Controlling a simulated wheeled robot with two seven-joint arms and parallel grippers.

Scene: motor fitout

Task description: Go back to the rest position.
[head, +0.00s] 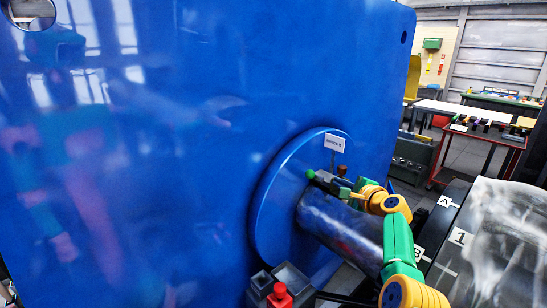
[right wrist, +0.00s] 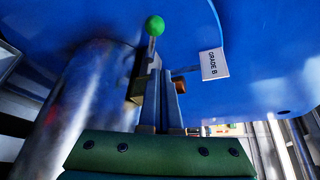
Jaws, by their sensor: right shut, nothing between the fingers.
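My right gripper (head: 322,182) is in front of the round blue flange (head: 290,165) of a big blue housing, above a grey metal shaft (head: 340,228). In the right wrist view its two fingers (right wrist: 160,72) are together and nothing shows between them. A green ball knob (head: 310,174) on a thin stem shows just past the fingertips, also in the right wrist view (right wrist: 154,25); whether they touch it I cannot tell. A brown knob (head: 342,170) is beside the fingers. My left gripper is not in view.
A white "GRADE B" tag (right wrist: 214,64) stands by the flange. A dark block with labels A, B and 1 (head: 460,238) is at the right. A red knob on a grey box (head: 279,296) is below the shaft. A red-framed table (head: 490,132) stands further back.

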